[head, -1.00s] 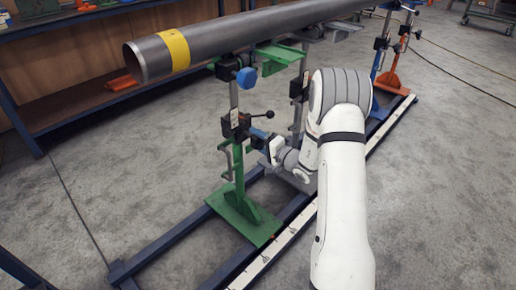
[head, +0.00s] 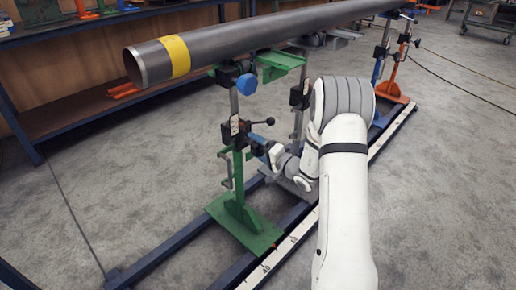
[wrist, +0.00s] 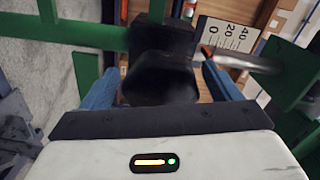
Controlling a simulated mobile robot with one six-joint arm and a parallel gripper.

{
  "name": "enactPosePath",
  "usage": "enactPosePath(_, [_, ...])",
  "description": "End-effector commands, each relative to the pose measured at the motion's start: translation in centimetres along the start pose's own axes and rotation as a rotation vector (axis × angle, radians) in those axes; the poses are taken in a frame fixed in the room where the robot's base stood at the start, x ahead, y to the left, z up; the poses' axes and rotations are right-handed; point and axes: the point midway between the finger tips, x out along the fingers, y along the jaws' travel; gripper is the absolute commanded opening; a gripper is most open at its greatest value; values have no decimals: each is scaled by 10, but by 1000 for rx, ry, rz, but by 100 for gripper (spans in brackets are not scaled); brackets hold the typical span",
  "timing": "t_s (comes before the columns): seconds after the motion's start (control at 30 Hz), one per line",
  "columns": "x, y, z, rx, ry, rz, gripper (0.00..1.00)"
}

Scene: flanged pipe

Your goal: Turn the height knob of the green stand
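The green stand (head: 240,205) stands upright on the blue floor frame, under the near end of the grey pipe (head: 270,37). A black clamp block with a lever handle (head: 262,122) sits midway up its post. My gripper (head: 256,146) is at the stand's right side, just below the lever; its contact with the stand is hard to see there. In the wrist view a black knob (wrist: 160,78) lies between the two blue fingers of my gripper (wrist: 163,80). The fingers are apart, with a visible gap at the right of the knob. The knob's far side is hidden.
A metal rod (wrist: 240,62) and a scale plate (wrist: 228,35) are close to the right finger. Green stand parts (wrist: 60,32) are at the left. A blue knob (head: 247,83) sits higher on the stand. Blue and orange stands (head: 392,75) are farther back. Open floor lies left.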

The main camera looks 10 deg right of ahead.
Motion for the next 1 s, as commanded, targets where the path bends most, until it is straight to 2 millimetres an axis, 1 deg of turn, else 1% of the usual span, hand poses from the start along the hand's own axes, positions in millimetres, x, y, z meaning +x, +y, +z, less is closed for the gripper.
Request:
enactPosePath(0.27, [-3,-1,-1,0,2,0,84])
enactPosePath(0.37, [-14,-1,-2,1,4,0,84])
enactPosePath(0.6, [-55,-2,-2,2,4,1,84])
enactPosePath(0.7, [-68,-1,-2,0,3,0,84])
enactPosePath(0.83, [-77,0,-1,1,2,0,84])
enactPosePath(1.0, [-78,0,0,0,0,-1,84])
